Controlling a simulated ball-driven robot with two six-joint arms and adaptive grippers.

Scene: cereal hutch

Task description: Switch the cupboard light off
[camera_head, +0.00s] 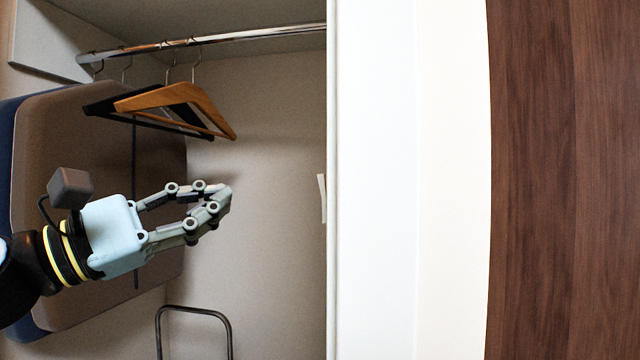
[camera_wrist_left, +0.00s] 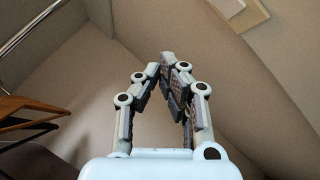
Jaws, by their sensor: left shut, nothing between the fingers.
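My left gripper (camera_head: 222,194) is inside the open cupboard, in front of its plain beige back wall (camera_head: 265,230). Its fingertips are together with nothing between them, and they point right. It also shows in the left wrist view (camera_wrist_left: 168,66), shut and empty. A small pale plate (camera_head: 322,198), perhaps the light switch, shows edge-on at the white panel's left edge, to the right of my fingertips and apart from them. In the left wrist view a small pale piece (camera_wrist_left: 229,7) shows at the top; I cannot tell if it is the same plate. My right gripper is not in view.
Wooden and dark hangers (camera_head: 180,98) hang from a chrome rail (camera_head: 215,39) above my gripper. A large brown padded board (camera_head: 90,130) stands behind my left arm. A metal loop frame (camera_head: 194,309) is below. A white panel (camera_head: 375,180) bounds the cupboard's right side.

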